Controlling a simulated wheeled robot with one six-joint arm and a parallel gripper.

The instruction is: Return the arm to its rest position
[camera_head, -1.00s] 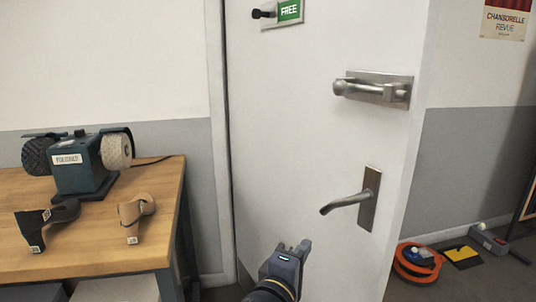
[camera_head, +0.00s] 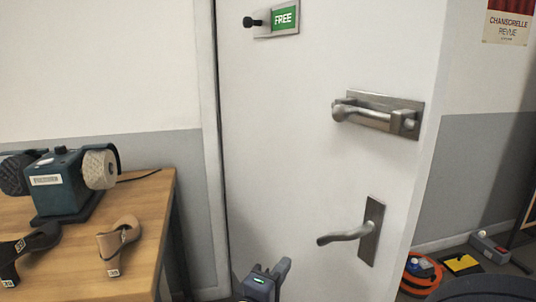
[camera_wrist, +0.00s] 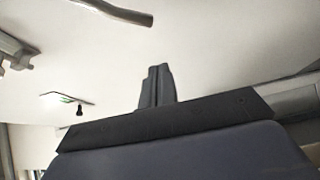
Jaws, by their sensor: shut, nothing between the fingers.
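My gripper (camera_head: 277,268) is at the bottom of the head view, in front of the lower part of a white door (camera_head: 310,130). Its fingers are shut with nothing between them. In the wrist view the closed fingers (camera_wrist: 157,87) point up the picture, with the door's pale surface behind them. The tips look clear of the door handles. Most of my arm is below the head view, so its full pose is hidden.
The door carries a lever handle (camera_head: 350,236), a metal pull handle (camera_head: 375,115) and a green FREE sign (camera_head: 285,18). At left, a wooden table (camera_head: 140,205) holds a teal machine (camera_head: 60,185) and shoe-shaped pieces. An orange cable reel (camera_head: 420,275) lies at right.

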